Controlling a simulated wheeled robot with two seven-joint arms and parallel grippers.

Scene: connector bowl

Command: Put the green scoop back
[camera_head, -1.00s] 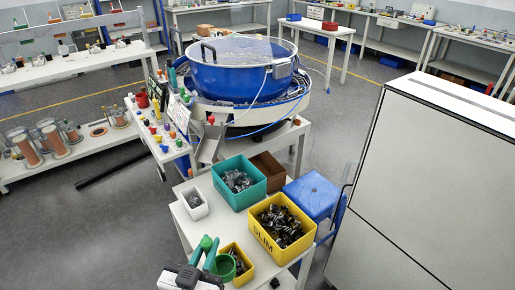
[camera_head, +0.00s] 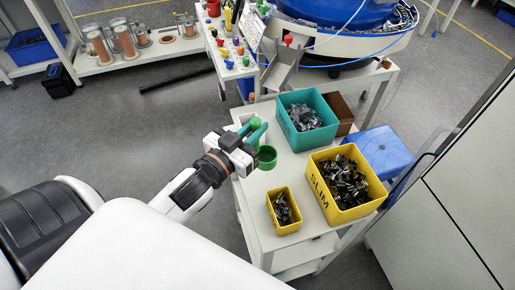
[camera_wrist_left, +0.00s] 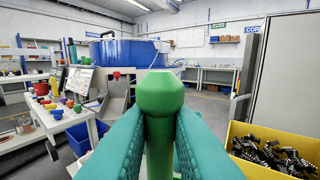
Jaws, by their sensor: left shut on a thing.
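The green scoop shows in the head view as a round green cup (camera_head: 267,157) with a green handle knob (camera_head: 255,122) to its upper left. My left gripper (camera_head: 256,133) is shut on its handle. The wrist view shows the upright handle (camera_wrist_left: 160,95) between my teal fingers (camera_wrist_left: 160,125). The cup is hidden there. In the head view the scoop is over the left part of the white table, left of the teal bin (camera_head: 290,142); its height above the top cannot be told. My right gripper is not in view.
A small yellow bin (camera_head: 271,212) and a larger yellow bin (camera_head: 326,205), both holding dark parts, stand nearer and to the right. A brown box (camera_head: 343,108) and blue stool (camera_head: 380,152) are behind. A metal chute (camera_head: 279,70) and blue bowl feeder (camera_head: 335,14) stand beyond.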

